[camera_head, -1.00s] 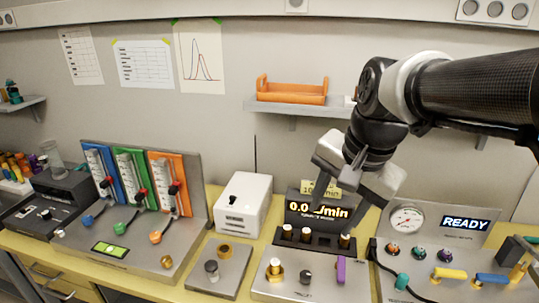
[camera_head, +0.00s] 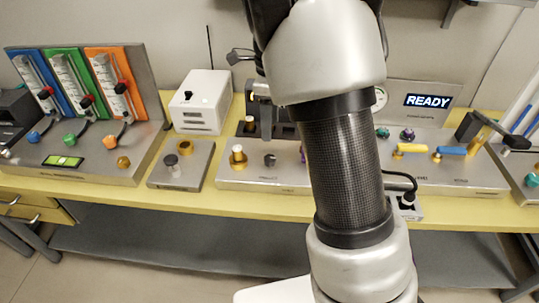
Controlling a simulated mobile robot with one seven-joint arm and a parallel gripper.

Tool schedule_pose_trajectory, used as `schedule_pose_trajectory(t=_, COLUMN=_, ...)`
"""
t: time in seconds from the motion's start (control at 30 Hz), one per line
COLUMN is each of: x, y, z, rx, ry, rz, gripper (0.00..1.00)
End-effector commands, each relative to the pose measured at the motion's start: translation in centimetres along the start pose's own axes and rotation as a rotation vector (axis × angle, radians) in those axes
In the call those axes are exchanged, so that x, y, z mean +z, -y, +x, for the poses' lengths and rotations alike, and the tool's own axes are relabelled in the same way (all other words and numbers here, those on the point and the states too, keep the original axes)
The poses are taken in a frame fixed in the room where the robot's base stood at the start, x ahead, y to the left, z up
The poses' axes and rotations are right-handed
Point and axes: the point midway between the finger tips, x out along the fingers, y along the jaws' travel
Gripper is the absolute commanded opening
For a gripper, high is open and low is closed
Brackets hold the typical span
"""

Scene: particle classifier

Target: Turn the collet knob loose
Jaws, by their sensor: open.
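A brass knob with a pale top (camera_head: 238,156) stands at the left of the middle panel (camera_head: 225,178); I cannot tell for sure that it is the collet knob. A brass knurled ring (camera_head: 185,147) on the small plate to its left is another candidate. My gripper (camera_head: 260,97) is mostly hidden behind my own forearm; a grey finger part shows in front of the dark display unit, beyond the pale-topped knob. It appears open, with nothing seen held. A small dark knob (camera_head: 270,160) sits right of the pale-topped one.
A white box (camera_head: 201,102) stands behind the small plate. Left are blue, green and orange flow-meter panels (camera_head: 116,84). Right is a panel with yellow (camera_head: 411,149) and blue handles (camera_head: 452,151) and a READY display (camera_head: 428,101). My arm covers the middle.

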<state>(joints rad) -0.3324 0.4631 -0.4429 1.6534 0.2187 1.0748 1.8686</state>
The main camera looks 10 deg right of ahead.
Motion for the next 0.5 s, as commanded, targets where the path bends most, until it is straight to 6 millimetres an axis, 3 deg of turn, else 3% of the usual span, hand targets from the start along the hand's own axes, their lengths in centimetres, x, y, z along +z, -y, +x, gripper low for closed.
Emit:
schedule_pose_trajectory(t=0.03, x=-0.1, y=-0.1, z=1.5, rx=0.003, ry=-0.003, rz=0.001, gripper=0.48)
schedule_pose_trajectory(t=0.3, x=-0.1, y=-0.1, z=7.4, rx=0.004, ry=-0.002, rz=0.001, gripper=0.48)
schedule_pose_trajectory(t=0.5, x=-0.1, y=0.0, z=10.5, rx=0.002, ry=-0.001, rz=0.000, gripper=0.48)
